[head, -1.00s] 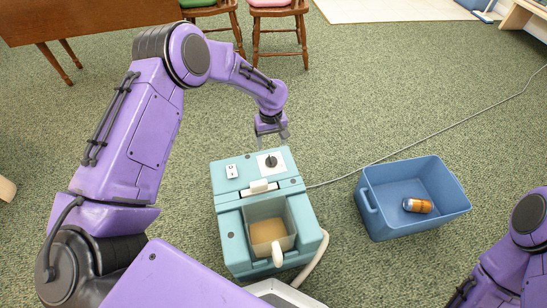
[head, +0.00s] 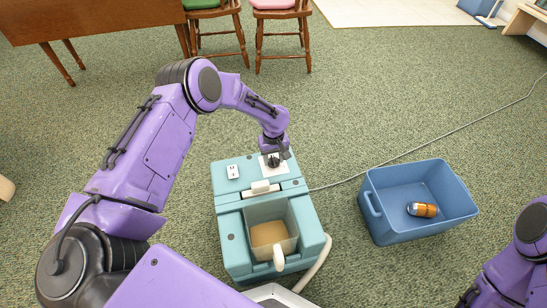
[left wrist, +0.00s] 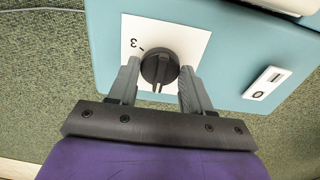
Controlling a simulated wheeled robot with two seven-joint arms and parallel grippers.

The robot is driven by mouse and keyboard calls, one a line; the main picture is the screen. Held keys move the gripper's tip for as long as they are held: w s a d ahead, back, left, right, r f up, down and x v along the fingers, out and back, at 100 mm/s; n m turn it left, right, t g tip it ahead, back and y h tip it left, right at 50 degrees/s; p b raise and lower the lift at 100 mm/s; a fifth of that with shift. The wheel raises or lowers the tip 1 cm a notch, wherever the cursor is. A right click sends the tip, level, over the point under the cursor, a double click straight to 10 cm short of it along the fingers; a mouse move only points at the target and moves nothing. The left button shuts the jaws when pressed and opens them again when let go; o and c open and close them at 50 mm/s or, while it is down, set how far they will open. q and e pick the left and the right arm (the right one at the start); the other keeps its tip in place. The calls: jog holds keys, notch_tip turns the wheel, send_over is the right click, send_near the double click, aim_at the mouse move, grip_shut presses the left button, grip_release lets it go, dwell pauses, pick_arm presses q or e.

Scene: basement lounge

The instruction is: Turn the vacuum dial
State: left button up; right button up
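The vacuum (head: 230,225) is a teal box on the carpet with a clear tank of brown liquid in front. Its black dial (left wrist: 160,68) sits on a white plate (left wrist: 190,40) on the top; a "3" mark shows beside the dial in the left wrist view. My left gripper (head: 275,160) is just over the dial.
A white switch (head: 233,171) is on the vacuum's top, left of the dial. A grey cord (head: 440,138) runs across the carpet. Chairs and a wooden table stand behind.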

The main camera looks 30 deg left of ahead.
pick_arm(q)
jog(key=shift+m, duration=0.3)
jog(key=shift+m+p, duration=0.4)
jog(key=shift+m, duration=0.5)
jog(key=m, duration=0.2)
jog(key=shift+m, duration=0.3)
jog(key=m, duration=0.6)
jog(key=shift+p, duration=0.4)
jog(key=m, duration=0.6)
jog(key=shift+m, duration=0.4)
jog(key=m, duration=0.6)
jog(key=shift+b, duration=0.4)
jog(key=o, duration=1)
jog(key=shift+o, duration=0.2)
